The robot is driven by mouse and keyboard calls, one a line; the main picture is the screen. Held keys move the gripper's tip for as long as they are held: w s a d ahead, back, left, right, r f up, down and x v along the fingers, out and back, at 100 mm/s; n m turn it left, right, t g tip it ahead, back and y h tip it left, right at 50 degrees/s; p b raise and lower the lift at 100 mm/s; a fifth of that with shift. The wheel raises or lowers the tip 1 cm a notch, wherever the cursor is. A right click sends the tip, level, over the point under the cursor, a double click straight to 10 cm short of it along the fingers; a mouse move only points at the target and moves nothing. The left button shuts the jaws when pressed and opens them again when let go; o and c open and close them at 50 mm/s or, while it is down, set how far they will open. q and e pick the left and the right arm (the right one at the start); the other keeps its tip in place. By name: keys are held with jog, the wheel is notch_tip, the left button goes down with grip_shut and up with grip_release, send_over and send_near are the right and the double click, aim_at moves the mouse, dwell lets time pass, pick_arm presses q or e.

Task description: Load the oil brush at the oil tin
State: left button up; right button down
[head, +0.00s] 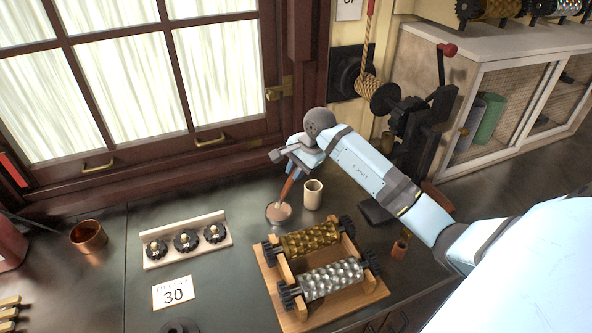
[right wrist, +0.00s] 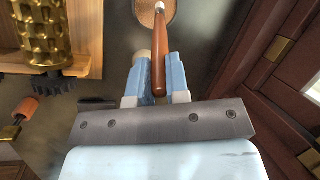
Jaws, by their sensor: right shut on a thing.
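The oil brush (head: 287,189) has a red-brown handle and is in my right gripper (head: 294,167), tilted with its lower end down. In the right wrist view the brush handle (right wrist: 159,55) lies between the two blue fingers of the gripper (right wrist: 163,82), with a pale metal collar at its far end. A shallow round tin with brownish content, seemingly the oil tin (head: 279,213), stands on the dark worktop under the brush. The brush's lower end is over or in this tin (right wrist: 146,14); I cannot tell whether it touches the content. The bristles are hidden. My left gripper is not in view.
A cream cup (head: 313,195) stands just right of the tin. A wooden frame (head: 292,322) with a gold roller (head: 309,240) and a silver roller (head: 330,279) is in front. A rack (head: 150,262) of black gears stands left. A window is behind.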

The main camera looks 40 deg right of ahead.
jog(key=shift+f+b, duration=0.55)
jog(key=shift+f, duration=0.05)
dwell(0.4)
jog(key=shift+b, duration=0.3)
dwell(1.1)
dwell(0.5)
jog(key=shift+r+p, duration=0.45)
jog(key=shift+r, duration=0.5)
jog(key=shift+r+p, duration=0.85)
jog(key=shift+r, duration=1.65)
